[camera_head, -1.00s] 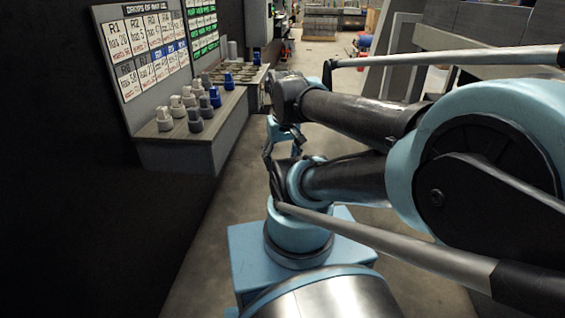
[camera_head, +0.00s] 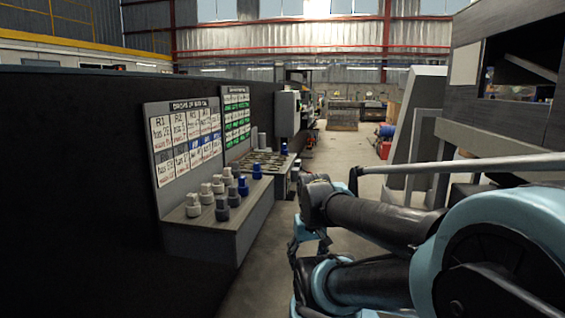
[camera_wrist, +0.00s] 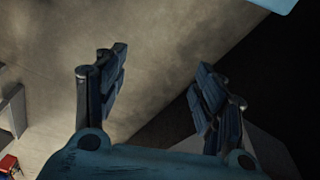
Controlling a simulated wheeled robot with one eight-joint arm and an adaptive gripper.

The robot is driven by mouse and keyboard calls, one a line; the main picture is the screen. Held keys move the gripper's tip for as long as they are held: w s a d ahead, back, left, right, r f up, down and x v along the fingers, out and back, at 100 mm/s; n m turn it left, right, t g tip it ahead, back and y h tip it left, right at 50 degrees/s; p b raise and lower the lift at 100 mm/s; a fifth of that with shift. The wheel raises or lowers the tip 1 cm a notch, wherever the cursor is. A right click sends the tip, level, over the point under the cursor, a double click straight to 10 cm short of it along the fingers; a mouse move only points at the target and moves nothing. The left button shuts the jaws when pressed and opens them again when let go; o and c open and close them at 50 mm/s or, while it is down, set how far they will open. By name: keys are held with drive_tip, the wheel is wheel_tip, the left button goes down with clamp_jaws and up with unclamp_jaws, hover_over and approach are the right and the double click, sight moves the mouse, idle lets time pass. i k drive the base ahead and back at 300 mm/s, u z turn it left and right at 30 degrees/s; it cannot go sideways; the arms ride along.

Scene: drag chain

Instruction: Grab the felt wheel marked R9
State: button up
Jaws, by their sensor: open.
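Several small knobbed pieces stand upright on a grey shelf (camera_head: 240,215) on the left in the head view. None of the pieces shows in the wrist view. In the head view my arm is right of the shelf, apart from it.
A label board (camera_head: 184,143) with R1, R2 and other cells stands behind the shelf; a green-lettered board (camera_head: 236,118) is farther along. A second bench (camera_head: 262,160) holds flat items. A dark wall (camera_head: 80,190) runs left. Open floor (camera_head: 345,155) lies ahead.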

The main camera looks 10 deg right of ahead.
sight(284, 151)
drive_tip(key=z, duration=0.5)
drive_tip(key=i, duration=1.85)
drive_tip(key=u, duration=0.6)
